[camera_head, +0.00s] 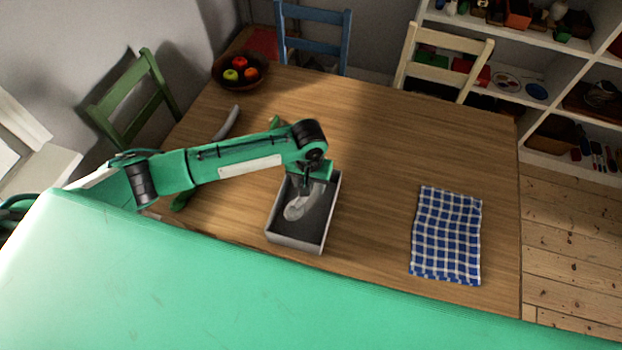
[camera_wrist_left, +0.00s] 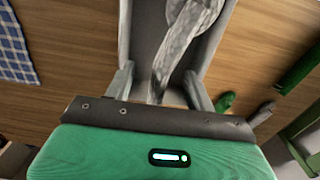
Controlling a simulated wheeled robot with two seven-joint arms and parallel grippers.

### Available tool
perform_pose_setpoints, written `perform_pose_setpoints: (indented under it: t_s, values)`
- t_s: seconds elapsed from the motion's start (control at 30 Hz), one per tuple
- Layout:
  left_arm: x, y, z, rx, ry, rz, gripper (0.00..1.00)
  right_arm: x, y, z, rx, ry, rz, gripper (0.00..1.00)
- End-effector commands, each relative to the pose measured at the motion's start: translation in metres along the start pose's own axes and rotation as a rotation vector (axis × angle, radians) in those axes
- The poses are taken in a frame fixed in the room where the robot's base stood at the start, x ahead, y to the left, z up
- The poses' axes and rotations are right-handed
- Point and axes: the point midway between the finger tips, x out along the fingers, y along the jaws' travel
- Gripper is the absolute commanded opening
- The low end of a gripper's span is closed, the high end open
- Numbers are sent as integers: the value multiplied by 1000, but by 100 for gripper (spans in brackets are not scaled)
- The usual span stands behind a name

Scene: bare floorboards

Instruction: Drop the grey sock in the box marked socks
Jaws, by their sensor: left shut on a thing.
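My left gripper (camera_head: 314,184) is over the far part of a grey open-topped box (camera_head: 318,248) on the table. It is shut on a grey sock (camera_head: 295,209), which hangs down against the dark inside of the box. Whether the sock's lower end touches the box floor I cannot tell. In the left wrist view the sock (camera_wrist_left: 186,38) runs from between the fingers (camera_wrist_left: 160,90) into the box (camera_wrist_left: 147,30). No marking on the box can be read. My right gripper is not in view.
A blue checked cloth (camera_head: 446,235) lies right of the box. A long grey item (camera_head: 228,122) and green items (camera_head: 181,202) lie to the left, partly behind my arm. A fruit bowl (camera_head: 240,71) stands at the far left corner. The table's middle right is clear.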

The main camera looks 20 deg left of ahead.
Motion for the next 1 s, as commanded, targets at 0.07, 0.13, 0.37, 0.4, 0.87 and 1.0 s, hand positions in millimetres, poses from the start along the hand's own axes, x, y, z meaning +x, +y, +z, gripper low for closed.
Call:
perform_pose_setpoints:
  t_s: [0.07, 0.13, 0.37, 0.4, 0.87, 1.0]
  values:
    - [3, -1, 0, 1, 0, -1, 34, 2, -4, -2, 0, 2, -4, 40]
    - [7, -1, 0, 1, 0, -1, 34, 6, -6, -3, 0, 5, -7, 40]
    - [25, -1, 0, 1, 0, -2, 34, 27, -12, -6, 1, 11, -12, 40]
    - [29, -1, 0, 1, 0, -2, 34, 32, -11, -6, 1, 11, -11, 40]
    - [71, 0, 1, -1, -2, -1, 34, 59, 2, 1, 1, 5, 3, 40]
    - [80, 0, 1, 0, -2, -1, 34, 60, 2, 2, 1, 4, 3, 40]
